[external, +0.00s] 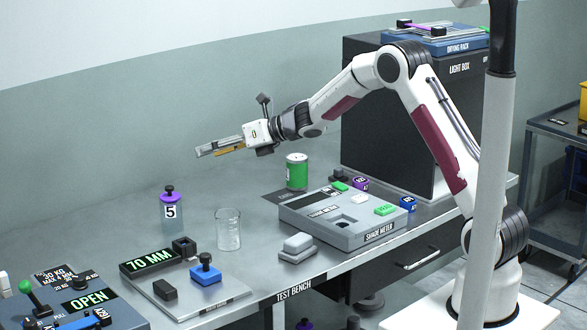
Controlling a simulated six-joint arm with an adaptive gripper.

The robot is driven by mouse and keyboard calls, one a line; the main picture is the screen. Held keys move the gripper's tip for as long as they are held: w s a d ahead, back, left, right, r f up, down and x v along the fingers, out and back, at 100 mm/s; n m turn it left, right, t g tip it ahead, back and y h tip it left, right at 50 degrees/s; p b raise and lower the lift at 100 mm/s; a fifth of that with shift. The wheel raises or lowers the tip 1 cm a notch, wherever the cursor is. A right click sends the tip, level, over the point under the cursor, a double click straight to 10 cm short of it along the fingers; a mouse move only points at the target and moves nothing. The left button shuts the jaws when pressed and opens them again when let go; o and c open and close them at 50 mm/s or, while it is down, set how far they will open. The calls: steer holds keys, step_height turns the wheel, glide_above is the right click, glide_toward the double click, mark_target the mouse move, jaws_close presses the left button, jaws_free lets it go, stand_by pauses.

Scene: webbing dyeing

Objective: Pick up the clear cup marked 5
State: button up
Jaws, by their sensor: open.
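The clear cup marked 5 (171,227) stands upright on the bench at the left, near the wall. It has a black "5" on a white label and a dark knob on top. My gripper (200,151) is open and empty, pointing left in the air. In the picture it is above and slightly right of the cup, apart from it. The gap between its fingers is hard to see from this side.
A clear glass beaker (229,229) stands just right of the cup. The 70 MM device (185,287) lies in front, with a control box reading OPEN (90,305) at far left. A green can (296,172), the shade meter (335,232) and a grey block (296,247) are further right.

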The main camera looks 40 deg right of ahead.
mark_target(181, 207)
steer(key=a+f+n+g+y, duration=0.1)
steer(key=a+f+n, duration=0.1)
steer(key=f, duration=0.1)
steer(key=a+f+n+g+y, duration=0.1)
steer(key=a+f+n, duration=0.1)
steer(key=f+n, duration=0.1)
steer(key=s+a+f+n+g+y, duration=0.1)
steer(key=a+f+n, duration=0.1)
steer(key=f, duration=0.2)
steer(key=shift+s+f+y, duration=0.1)
steer(key=shift+f+y, duration=0.05)
steer(key=shift+y, duration=0.15)
steer(key=shift+s+a+f+n, duration=0.25)
steer(key=shift+f+n, duration=0.2)
steer(key=shift+n, duration=0.15)
steer(key=shift+g, duration=0.3)
steer(key=shift+w+a, duration=0.1)
steer(key=shift+x, duration=1.2)
steer(key=shift+x, duration=2.6)
steer(key=shift+a+r, duration=0.15)
steer(key=shift+r, duration=0.05)
